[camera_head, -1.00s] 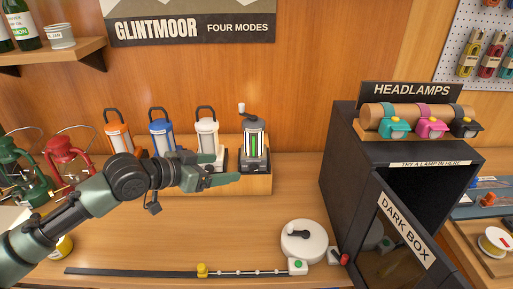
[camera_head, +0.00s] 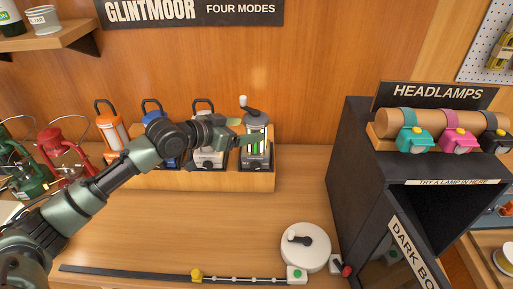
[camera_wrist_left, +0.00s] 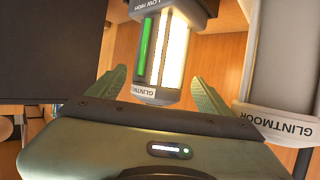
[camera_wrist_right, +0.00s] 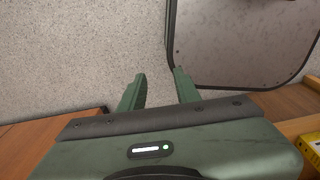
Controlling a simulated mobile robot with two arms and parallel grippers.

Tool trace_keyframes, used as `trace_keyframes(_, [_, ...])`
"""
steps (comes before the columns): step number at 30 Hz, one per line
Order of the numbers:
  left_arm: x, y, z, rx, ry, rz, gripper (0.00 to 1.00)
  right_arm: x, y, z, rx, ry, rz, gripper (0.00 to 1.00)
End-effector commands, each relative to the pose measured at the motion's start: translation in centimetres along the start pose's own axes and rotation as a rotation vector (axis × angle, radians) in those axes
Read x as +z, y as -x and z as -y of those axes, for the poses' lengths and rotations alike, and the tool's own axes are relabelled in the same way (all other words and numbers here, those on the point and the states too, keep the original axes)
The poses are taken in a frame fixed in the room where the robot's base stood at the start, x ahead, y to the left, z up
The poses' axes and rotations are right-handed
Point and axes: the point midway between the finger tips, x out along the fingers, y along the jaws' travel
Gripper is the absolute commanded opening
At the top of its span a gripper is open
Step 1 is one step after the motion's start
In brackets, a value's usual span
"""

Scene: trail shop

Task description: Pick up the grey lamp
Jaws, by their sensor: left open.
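The grey lamp (camera_head: 256,149), with a crank on top and a lit green strip, stands upright at the right end of the wooden display stand. My left gripper (camera_head: 244,140) is open at its left side, level with the upper body. In the left wrist view the lamp (camera_wrist_left: 163,52) shows upside down and glowing, between the two open fingers (camera_wrist_left: 160,86); I cannot tell whether either finger touches it. My right gripper (camera_wrist_right: 160,82) shows only in its wrist view, fingers apart with nothing between them.
The white lamp (camera_head: 207,157) stands close on the left, partly behind my arm; the blue lamp (camera_head: 152,109) and orange lamp (camera_head: 110,133) are farther left. The black dark box (camera_head: 349,160) stands to the right. A round white dial (camera_head: 306,259) sits on the counter in front.

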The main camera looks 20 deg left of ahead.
Motion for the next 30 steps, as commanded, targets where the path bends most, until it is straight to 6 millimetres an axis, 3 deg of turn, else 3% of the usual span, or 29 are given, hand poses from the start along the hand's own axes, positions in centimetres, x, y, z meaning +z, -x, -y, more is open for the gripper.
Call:
trace_keyframes(5, [-0.2, -1.9, -0.1, 0.002, 0.003, 0.000, 0.79, -1.8, 0.7, -0.2, 0.003, 0.001, -0.026, 0.32])
trace_keyframes(12, [-0.1, -4.9, -0.1, 0.001, 0.001, -0.001, 0.79, -1.7, 1.4, -0.1, 0.001, 0.001, -0.025, 0.32])
trace_keyframes(20, [0.0, -5.1, -0.1, 0.000, -0.001, 0.000, 0.79, -1.3, 1.4, 0.0, -0.001, 0.001, -0.018, 0.32])
trace_keyframes(28, [0.0, -5.1, -0.1, 0.000, -0.001, -0.001, 0.04, -1.0, 1.4, 0.3, -0.004, 0.001, -0.014, 0.32])
trace_keyframes(30, [0.0, -5.1, -0.1, 0.000, -0.001, -0.001, 0.00, -1.0, 1.4, 0.3, -0.004, 0.001, -0.014, 0.32])
